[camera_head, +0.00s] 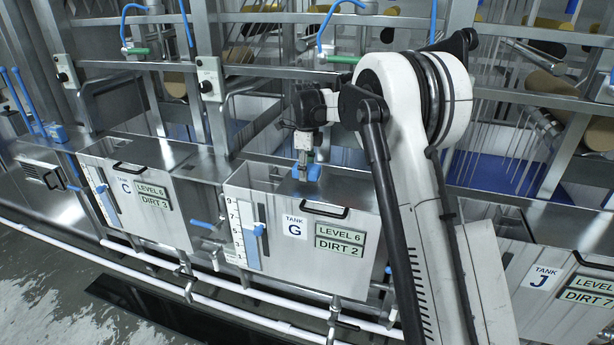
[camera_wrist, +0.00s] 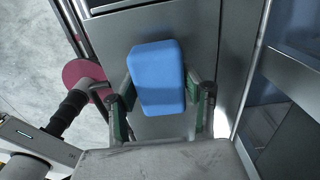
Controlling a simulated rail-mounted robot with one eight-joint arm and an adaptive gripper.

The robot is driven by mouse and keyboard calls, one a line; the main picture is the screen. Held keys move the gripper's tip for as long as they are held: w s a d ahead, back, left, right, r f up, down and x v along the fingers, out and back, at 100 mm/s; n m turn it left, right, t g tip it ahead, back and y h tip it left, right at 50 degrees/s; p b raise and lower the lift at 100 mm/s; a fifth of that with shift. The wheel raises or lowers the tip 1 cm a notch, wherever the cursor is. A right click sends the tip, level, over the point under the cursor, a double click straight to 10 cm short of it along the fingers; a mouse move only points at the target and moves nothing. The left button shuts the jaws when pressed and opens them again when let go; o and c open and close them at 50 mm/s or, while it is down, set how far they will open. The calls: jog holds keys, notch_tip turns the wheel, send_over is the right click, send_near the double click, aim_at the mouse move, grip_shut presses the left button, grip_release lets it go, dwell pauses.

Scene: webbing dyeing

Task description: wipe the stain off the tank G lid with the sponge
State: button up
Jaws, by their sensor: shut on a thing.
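Tank G (camera_head: 296,228) stands in the middle of the head view, its metal lid (camera_head: 345,187) on top. My gripper (camera_head: 303,166) points down over the lid and is shut on the blue sponge (camera_head: 314,172). In the wrist view the sponge (camera_wrist: 157,72) sits between the two fingers of my gripper (camera_wrist: 160,98), with grey metal behind it. I cannot tell whether the sponge touches the lid. No stain can be made out; my arm and the sponge cover part of the lid.
A black handle (camera_head: 325,210) is at the lid's front edge. Tank C (camera_head: 135,200) is left and tank J (camera_head: 565,285) right. Metal frame posts and blue hoses (camera_head: 325,25) stand behind. A dark red disc (camera_wrist: 84,80) is left of the sponge in the wrist view.

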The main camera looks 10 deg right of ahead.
jog(key=shift+s+d+r, duration=0.15)
jog(key=shift+s+r, duration=0.05)
jog(key=shift+r, duration=0.45)
jog(key=shift+w+r+p, duration=0.15)
jog(key=shift+r+p, duration=0.3)
jog(key=shift+r, duration=0.15)
jog(key=shift+r+p, duration=0.65)
jog(key=shift+r, duration=1.1)
jog(key=shift+f, duration=0.1)
